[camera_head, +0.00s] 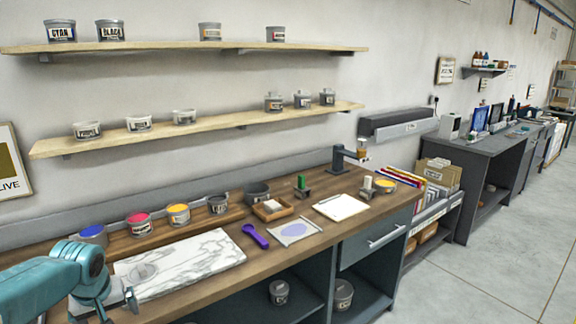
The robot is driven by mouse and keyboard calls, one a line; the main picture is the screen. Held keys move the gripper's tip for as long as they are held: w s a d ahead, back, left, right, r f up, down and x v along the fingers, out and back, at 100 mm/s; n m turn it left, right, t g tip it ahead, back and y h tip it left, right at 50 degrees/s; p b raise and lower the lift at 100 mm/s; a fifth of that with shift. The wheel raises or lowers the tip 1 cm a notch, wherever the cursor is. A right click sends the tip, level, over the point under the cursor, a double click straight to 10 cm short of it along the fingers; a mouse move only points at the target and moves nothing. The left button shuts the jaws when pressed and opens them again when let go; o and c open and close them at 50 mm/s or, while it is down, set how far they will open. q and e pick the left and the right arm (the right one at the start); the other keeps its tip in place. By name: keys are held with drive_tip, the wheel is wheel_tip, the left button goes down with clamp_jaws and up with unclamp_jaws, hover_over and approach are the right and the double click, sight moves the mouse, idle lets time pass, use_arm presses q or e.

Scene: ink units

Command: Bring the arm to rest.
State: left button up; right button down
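My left arm, teal, comes in at the bottom left corner of the head view. Its small grey gripper (131,299) is at the front left of the wooden workbench (270,262), beside the near left corner of a white marble slab (205,262). I see nothing clearly held in it, but its fingers are too small to tell whether they are open or shut. Whether it touches the slab is not clear. My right arm and gripper are not in view.
Open ink cans, blue (92,235), red (139,224) and yellow (179,214), stand behind the slab. A purple scraper (255,235) and a sheet with a lilac patch (294,230) lie right of it. Wall shelves (200,130) hold cans. Floor at right (480,270) is clear.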

use_arm(q)
drive_tip(key=s+d+f+m+g+h, duration=0.1)
drive_tip(key=s+d+f+m+h, duration=0.15)
drive_tip(key=d+f, duration=0.8)
drive_tip(key=s+d+f+m+h, duration=0.2)
drive_tip(key=s+d+f, duration=0.2)
drive_tip(key=d+f, duration=0.7)
drive_tip(key=s+d+f+g+h, duration=0.1)
drive_tip(key=s+d+f, duration=0.3)
drive_tip(key=s, duration=0.5)
drive_tip(key=s+d+f+g, duration=0.1)
drive_tip(key=s+d+f, duration=0.3)
drive_tip(key=s, duration=0.5)
wheel_tip(320, 180, down, 2)
drive_tip(key=shift+s+d+f+m+h, duration=0.1)
drive_tip(key=shift+s+d+m+h, duration=0.15)
drive_tip(key=shift+d+m+h, duration=0.1)
